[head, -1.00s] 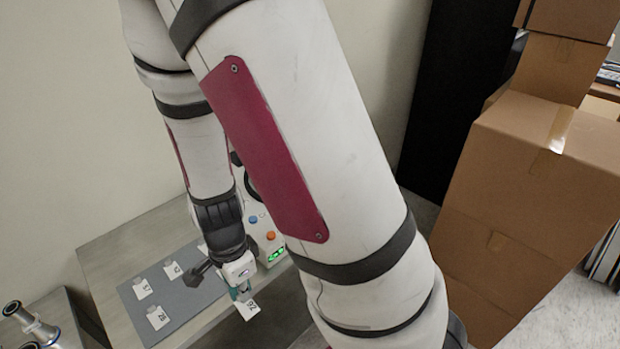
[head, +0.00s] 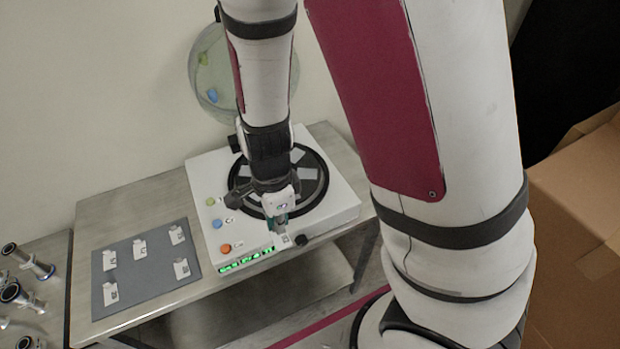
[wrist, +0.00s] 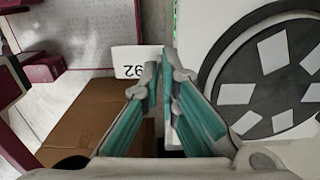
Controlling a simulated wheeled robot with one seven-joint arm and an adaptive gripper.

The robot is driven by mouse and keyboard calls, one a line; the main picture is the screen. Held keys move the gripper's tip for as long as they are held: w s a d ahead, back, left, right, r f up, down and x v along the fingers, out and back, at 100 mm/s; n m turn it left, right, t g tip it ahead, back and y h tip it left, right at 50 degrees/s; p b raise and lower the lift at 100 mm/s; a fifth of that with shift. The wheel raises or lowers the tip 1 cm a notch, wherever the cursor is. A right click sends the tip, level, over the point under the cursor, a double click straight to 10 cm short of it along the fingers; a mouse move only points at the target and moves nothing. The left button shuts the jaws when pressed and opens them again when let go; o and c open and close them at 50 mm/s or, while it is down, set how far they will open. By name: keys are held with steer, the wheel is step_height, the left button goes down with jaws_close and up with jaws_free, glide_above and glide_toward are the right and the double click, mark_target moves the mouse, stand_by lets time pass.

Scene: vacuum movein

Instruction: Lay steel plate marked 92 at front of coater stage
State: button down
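My gripper (head: 279,222) is shut on the small pale steel plate marked 92 (wrist: 138,60). In the wrist view its teal fingertips (wrist: 163,75) pinch the plate, and the number reads upside down. In the head view the plate (head: 283,241) shows just below the fingers, over the front part of the white coater (head: 340,205). The coater's round black stage (head: 318,190) lies just behind the gripper and is partly hidden by my arm. In the wrist view the stage (wrist: 262,88) is at the right, with several pale four-sided patches on it; the plate is apart from it.
A grey mat (head: 140,290) with several labelled plates lies left of the coater on the metal table. The coater's front has coloured buttons (head: 225,248), a green display (head: 245,259) and a dark knob (head: 302,240). Metal pipe fittings (head: 30,262) are at far left; cardboard boxes (head: 580,220) stand right.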

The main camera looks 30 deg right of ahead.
steer(key=w+d, duration=0.2)
steer(key=w, duration=0.2)
steer(key=w+d+f, duration=0.1)
steer(key=w+d, duration=0.2)
steer(key=w, duration=0.2)
steer(key=w+d, duration=0.2)
steer(key=w, duration=0.2)
steer(key=shift+w+d+f, duration=0.15)
steer(key=shift+w+d, duration=0.2)
steer(key=shift+d, duration=0.05)
steer(key=shift+w+d+f, duration=0.1)
steer(key=shift+w+f, duration=0.1)
steer(key=shift+f, duration=1.6)
steer(key=shift+f, duration=0.1)
steer(key=c, duration=2.2)
jaws_free()
steer(key=o, duration=0.4)
